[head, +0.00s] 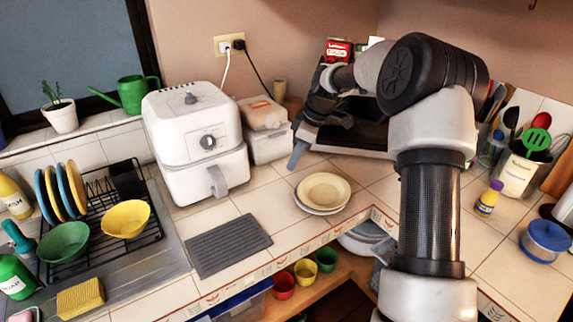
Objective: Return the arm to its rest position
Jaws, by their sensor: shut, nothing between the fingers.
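My arm rises from the lower right, bends at a large black joint, and reaches left over the counter. My gripper (298,155) is at its far end, fingers pointing down, between the white air fryer and a dark appliance. It is shut, with nothing seen in it. It appears above the tiled counter, behind the stacked plates (324,191); its exact height is hard to tell. My arm hides part of the dark appliance (362,140) and the back corner.
The white air fryer (195,140) and white containers (265,128) stand left of my gripper. A dish rack (105,215) is farther left. A grey mat (228,246) lies in front.

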